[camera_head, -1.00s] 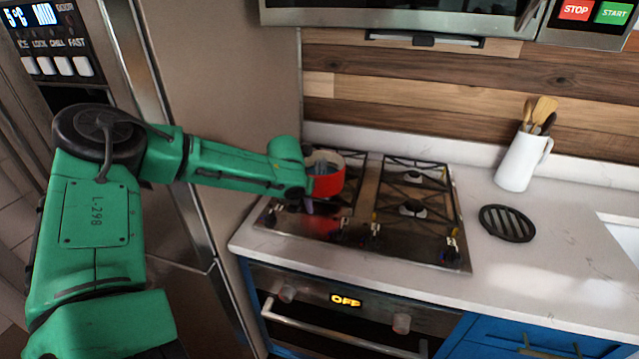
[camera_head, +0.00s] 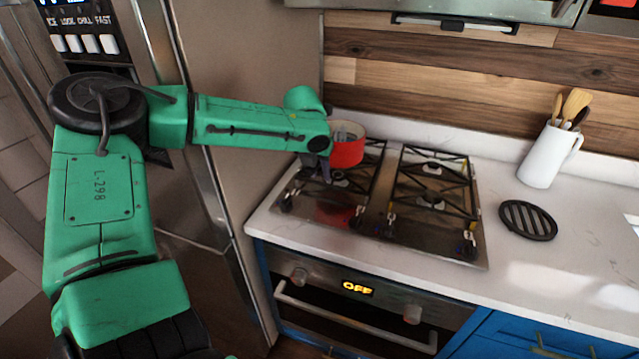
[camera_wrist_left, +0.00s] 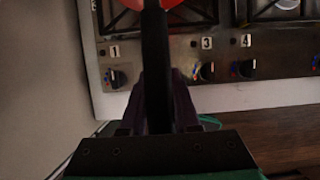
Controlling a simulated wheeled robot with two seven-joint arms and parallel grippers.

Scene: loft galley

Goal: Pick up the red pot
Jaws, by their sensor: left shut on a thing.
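The red pot (camera_head: 347,152) is in the camera_head view above the left rear part of the gas stove (camera_head: 380,222). It looks raised clear of the burner grate, and its red reflection shows on the steel below. My left gripper (camera_head: 322,168) is at the pot's left side, partly hidden by my green wrist. In the left wrist view, a black handle (camera_wrist_left: 155,70) runs between the gripper's fingers (camera_wrist_left: 158,105), which are shut on it. The red pot's edge (camera_wrist_left: 165,3) shows at the top of that view. My right gripper is not in view.
A white jug (camera_head: 547,158) with wooden utensils and a round black trivet (camera_head: 528,220) stand on the counter at right. A tall fridge stands at left. The range hood's underside (camera_head: 440,8) is above the stove. The right burners are bare.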

